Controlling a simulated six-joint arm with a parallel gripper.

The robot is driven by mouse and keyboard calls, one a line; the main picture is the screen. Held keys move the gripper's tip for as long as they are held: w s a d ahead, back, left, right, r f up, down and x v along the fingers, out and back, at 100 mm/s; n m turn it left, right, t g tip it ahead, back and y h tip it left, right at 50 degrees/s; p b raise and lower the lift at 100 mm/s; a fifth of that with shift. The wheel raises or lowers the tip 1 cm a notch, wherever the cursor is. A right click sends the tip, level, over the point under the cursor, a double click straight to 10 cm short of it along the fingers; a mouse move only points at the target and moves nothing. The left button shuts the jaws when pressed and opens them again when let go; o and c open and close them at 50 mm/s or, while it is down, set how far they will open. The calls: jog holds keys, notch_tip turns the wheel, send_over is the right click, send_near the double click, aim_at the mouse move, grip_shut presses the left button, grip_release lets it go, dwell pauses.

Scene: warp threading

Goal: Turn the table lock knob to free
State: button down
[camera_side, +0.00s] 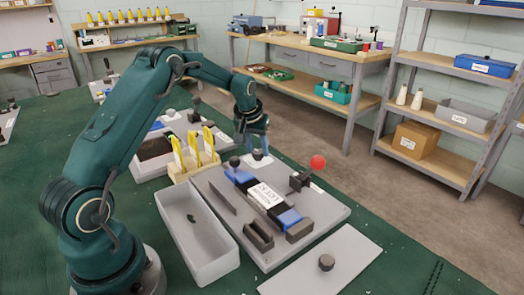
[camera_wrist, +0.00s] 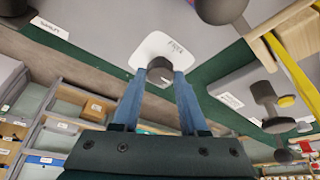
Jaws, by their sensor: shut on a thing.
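The dark round lock knob (camera_wrist: 160,70) stands on a white plate (camera_wrist: 152,48) with small lettering that I cannot read clearly. My gripper (camera_wrist: 158,84) has its two blue fingers shut on this knob, one finger on each side. In the side view my gripper (camera_side: 256,146) points down at the far corner of the grey board (camera_side: 222,190), over the white plate (camera_side: 257,156). The fingers mostly hide the knob there. I cannot tell which way the knob is turned.
A black ball knob (camera_side: 234,162) stands close to the left of my gripper. A wooden rack with yellow tools (camera_side: 195,153) is further left. A red ball lever (camera_side: 318,162) rises on the right. A grey open tray (camera_side: 197,235) and a lid (camera_side: 322,268) lie in front.

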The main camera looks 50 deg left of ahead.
jog(key=n, duration=0.2)
jog(key=n+g+y, duration=0.1)
jog(key=n, duration=0.1)
jog(key=shift+w+d+n, duration=0.1)
jog(key=shift+d+n, duration=0.05)
jog(key=shift+n, duration=0.25)
jog(key=n+g, duration=0.1)
jog(key=n, duration=0.2)
jog(key=shift+w+n+g+y, duration=0.1)
jog(key=shift+n+g+y, duration=0.3)
jog(key=shift+d+n+g, duration=0.1)
jog(key=shift+n+g, duration=0.3)
jog(key=shift+n, duration=0.6)
jog(key=shift+c, duration=2.2)
grip_release()
jog(key=shift+r, duration=0.1)
